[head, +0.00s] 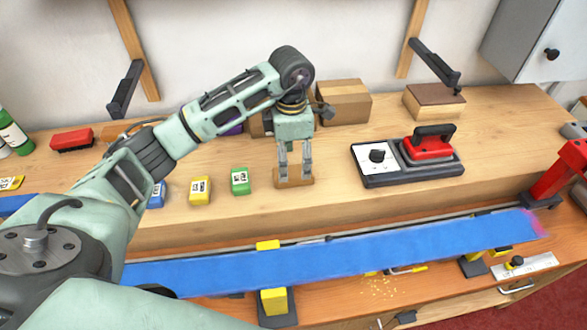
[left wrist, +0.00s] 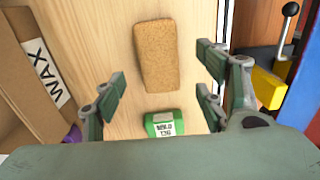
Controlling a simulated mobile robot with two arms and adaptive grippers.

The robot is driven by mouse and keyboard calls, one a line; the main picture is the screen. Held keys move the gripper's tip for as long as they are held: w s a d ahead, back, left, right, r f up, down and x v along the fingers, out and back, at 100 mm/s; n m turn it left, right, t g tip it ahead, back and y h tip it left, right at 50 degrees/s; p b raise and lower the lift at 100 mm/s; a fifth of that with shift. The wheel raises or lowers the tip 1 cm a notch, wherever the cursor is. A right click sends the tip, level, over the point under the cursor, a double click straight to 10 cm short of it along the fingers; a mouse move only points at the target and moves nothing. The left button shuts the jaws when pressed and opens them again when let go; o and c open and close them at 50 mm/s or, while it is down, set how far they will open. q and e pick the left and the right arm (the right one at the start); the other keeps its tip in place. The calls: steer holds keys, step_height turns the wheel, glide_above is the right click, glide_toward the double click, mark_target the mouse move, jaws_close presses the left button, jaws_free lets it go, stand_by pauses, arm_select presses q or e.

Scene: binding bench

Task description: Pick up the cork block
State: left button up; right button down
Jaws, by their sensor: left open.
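The cork block (head: 294,181) is a brown speckled slab lying on the wooden shelf of the bench, right of a small green box. My left gripper (head: 294,172) points down just above it, with a finger towards each side of the block. In the left wrist view the cork block (left wrist: 157,56) lies between the two spread fingers (left wrist: 162,88), farther from the camera, and nothing is held. The gripper hides part of the block in the head view. My right gripper does not show.
The green box (head: 240,181) stands close to the left, with a yellow box (head: 200,190) beyond it. A cardboard box (head: 344,102) stands behind. A black and red device (head: 408,158) sits to the right. A long blue ski (head: 330,258) lies clamped in front.

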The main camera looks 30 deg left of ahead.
mark_target(293, 171)
arm_select(q)
steer(key=shift+s+f+p, duration=0.1)
steer(key=shift+f+p, duration=0.2)
steer(key=shift+f, duration=0.05)
steer(key=f, duration=0.1)
steer(key=f+p, duration=0.1)
steer(key=f, duration=0.1)
steer(key=f+p, duration=0.1)
steer(key=shift+w+d+f, duration=0.1)
steer(key=shift+w+f, duration=0.15)
steer(key=shift+w, duration=0.05)
steer(key=shift+f, duration=0.2)
steer(key=c, duration=1.2)
steer(key=shift+c, duration=0.2)
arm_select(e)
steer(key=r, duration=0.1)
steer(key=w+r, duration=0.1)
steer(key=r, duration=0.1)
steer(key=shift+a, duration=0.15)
arm_select(q)
steer(key=shift+r, duration=0.1)
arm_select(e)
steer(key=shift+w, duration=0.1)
